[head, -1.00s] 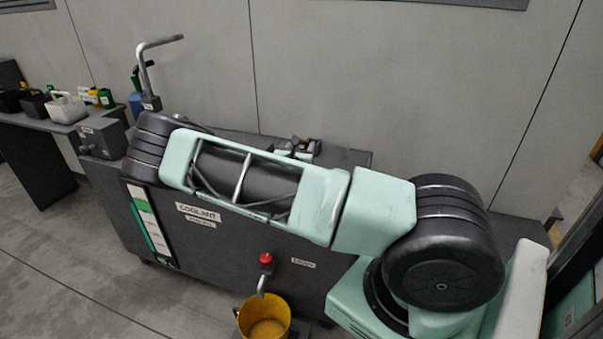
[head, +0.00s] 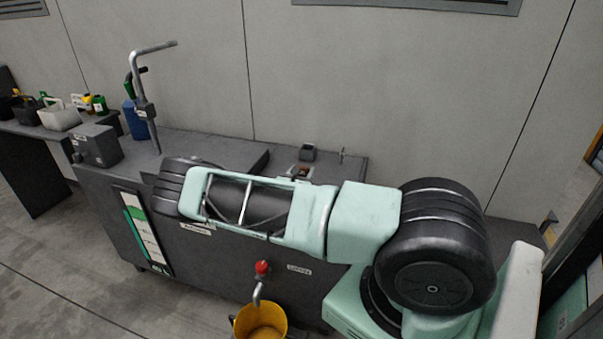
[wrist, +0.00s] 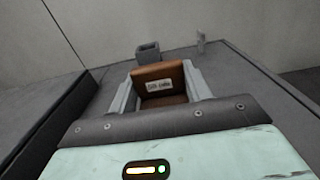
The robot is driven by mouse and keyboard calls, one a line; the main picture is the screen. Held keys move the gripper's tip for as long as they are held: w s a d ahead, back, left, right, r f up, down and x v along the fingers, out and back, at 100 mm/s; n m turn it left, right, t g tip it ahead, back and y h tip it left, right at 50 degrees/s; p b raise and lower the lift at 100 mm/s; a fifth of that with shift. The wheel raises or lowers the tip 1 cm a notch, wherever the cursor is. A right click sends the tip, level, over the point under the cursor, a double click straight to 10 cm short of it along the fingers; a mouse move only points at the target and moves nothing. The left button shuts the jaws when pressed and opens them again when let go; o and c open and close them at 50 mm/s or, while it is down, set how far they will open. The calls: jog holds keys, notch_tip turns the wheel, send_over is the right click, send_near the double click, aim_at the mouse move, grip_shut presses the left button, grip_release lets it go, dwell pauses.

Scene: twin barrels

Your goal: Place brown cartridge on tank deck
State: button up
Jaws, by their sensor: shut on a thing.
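The brown cartridge (wrist: 162,86) with a white label sits between the two grey fingers of my gripper (wrist: 160,76) in the wrist view. The fingers are shut on its sides. In the head view only a small brown part of the cartridge (head: 301,171) shows behind my forearm, and most of my gripper is hidden. The grey tank deck (head: 345,172) lies around and beyond it; bare deck also shows in the wrist view (wrist: 238,85). I cannot tell whether the cartridge touches the deck.
A small grey box-like holder (head: 308,152) stands on the deck just beyond the cartridge, with a thin upright peg (head: 342,156) to its right. A raised dark slab (head: 230,150) lies to the left. A bent pipe (head: 143,95) rises further left. A yellow bucket (head: 262,318) stands below the red-handled tap (head: 262,268).

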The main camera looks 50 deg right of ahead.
jog(key=o, duration=1.1)
jog(key=shift+f, duration=0.1)
jog(key=shift+o, duration=0.2)
